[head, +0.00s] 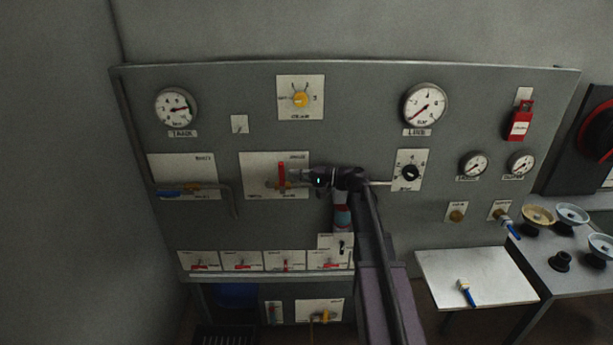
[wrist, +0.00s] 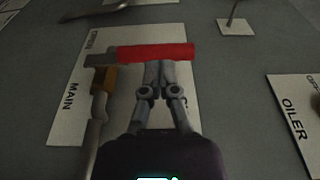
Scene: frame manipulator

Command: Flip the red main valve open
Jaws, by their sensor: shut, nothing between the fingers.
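The red main valve handle (head: 282,172) stands upright on its white plate, across the horizontal pipe, in the head view. In the wrist view the red handle (wrist: 158,52) lies crosswise above my gripper's fingertips, with its brass body (wrist: 103,79) at its left end. In the head view my gripper (head: 295,175) is just right of the handle.
A blue-handled valve (head: 175,192) and bent pipe sit left on the panel. A row of small red-handled valves (head: 242,262) is below. A black selector knob (head: 410,173) is to the right.

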